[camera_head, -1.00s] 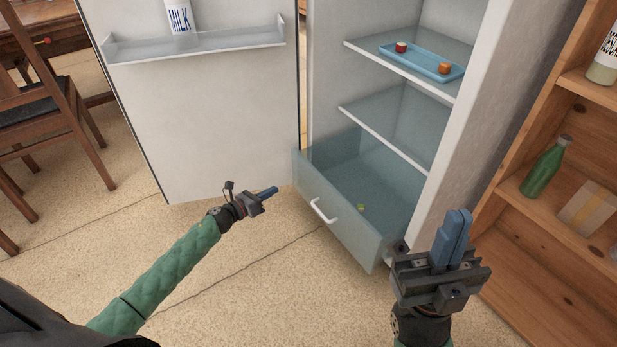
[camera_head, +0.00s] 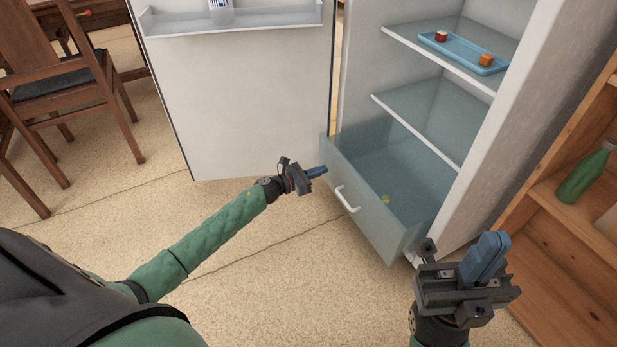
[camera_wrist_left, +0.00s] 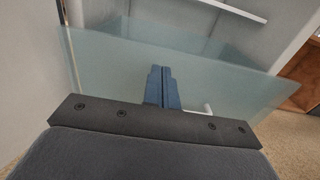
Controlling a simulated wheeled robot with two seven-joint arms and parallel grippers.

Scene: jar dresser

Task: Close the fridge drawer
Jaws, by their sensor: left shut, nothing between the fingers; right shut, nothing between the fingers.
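The fridge drawer (camera_head: 368,222) is a clear bluish bin at the bottom of the fridge, pulled out, with a white handle (camera_head: 346,200) on its front. A small yellow-green item (camera_head: 386,199) lies inside it. My left gripper (camera_head: 316,172) is shut and empty, its blue fingertips close to the drawer front's upper left part, left of the handle. In the left wrist view the shut fingers (camera_wrist_left: 162,86) point at the drawer front (camera_wrist_left: 110,68); I cannot tell if they touch it. My right gripper (camera_head: 486,257) is shut and empty, right of the drawer's front corner.
The fridge door (camera_head: 245,100) stands wide open at the left. Fridge shelves (camera_head: 430,115) hold a blue tray (camera_head: 462,54) with small cubes. A wooden shelf (camera_head: 560,270) with a green bottle (camera_head: 585,175) stands at the right. The floor before the drawer is clear.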

